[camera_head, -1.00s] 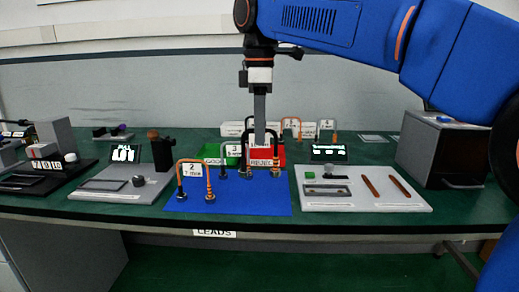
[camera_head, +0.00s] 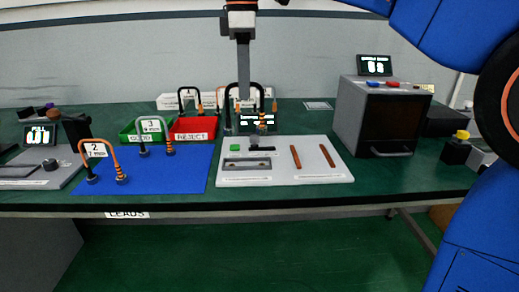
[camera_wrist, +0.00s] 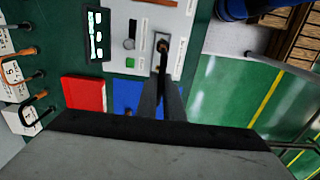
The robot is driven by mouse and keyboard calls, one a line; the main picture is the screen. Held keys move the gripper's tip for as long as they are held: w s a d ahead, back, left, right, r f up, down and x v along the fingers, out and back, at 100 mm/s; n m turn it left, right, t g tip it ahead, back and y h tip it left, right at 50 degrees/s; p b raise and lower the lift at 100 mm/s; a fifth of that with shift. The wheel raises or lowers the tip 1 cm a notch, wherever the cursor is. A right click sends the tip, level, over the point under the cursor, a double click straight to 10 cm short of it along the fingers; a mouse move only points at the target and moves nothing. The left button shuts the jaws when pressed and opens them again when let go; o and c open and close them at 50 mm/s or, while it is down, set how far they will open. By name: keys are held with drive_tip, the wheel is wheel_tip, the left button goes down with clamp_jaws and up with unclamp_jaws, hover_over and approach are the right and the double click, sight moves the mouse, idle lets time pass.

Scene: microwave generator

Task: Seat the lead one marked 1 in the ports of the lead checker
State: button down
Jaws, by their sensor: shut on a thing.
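My gripper (camera_head: 243,95) is shut on a lead, a black arch (camera_head: 228,96) with an orange-banded leg. Its number is not readable here, but leads 2 and 3 stand elsewhere. In the head view it is upright above the back of the lead checker (camera_head: 330,174), a pale plate with a grey port block (camera_head: 236,164), a green button (camera_head: 236,147) and a lit display (camera_head: 246,129). The lead's legs hang in front of the display, apart from the block. In the wrist view, the fingers (camera_wrist: 162,82) and dark lead (camera_wrist: 162,58) overlap the block, hiding part of it.
Lead 2 (camera_head: 112,152) and lead 3 (camera_head: 169,140) stand on the blue mat (camera_head: 190,180). Behind are a green GOOD tray (camera_head: 130,137) and a red REJECT tray (camera_head: 211,136). A dark oven-like box (camera_head: 385,118) stands at right.

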wheel_tip(320, 180, down, 9)
idle(0.5)
drive_tip(key=shift+f, duration=0.25)
drive_tip(key=c, duration=1.9)
unclamp_jaws()
drive_tip(key=shift+r, duration=0.1)
wheel_tip(320, 180, up, 12)
drive_tip(key=shift+r, duration=0.1)
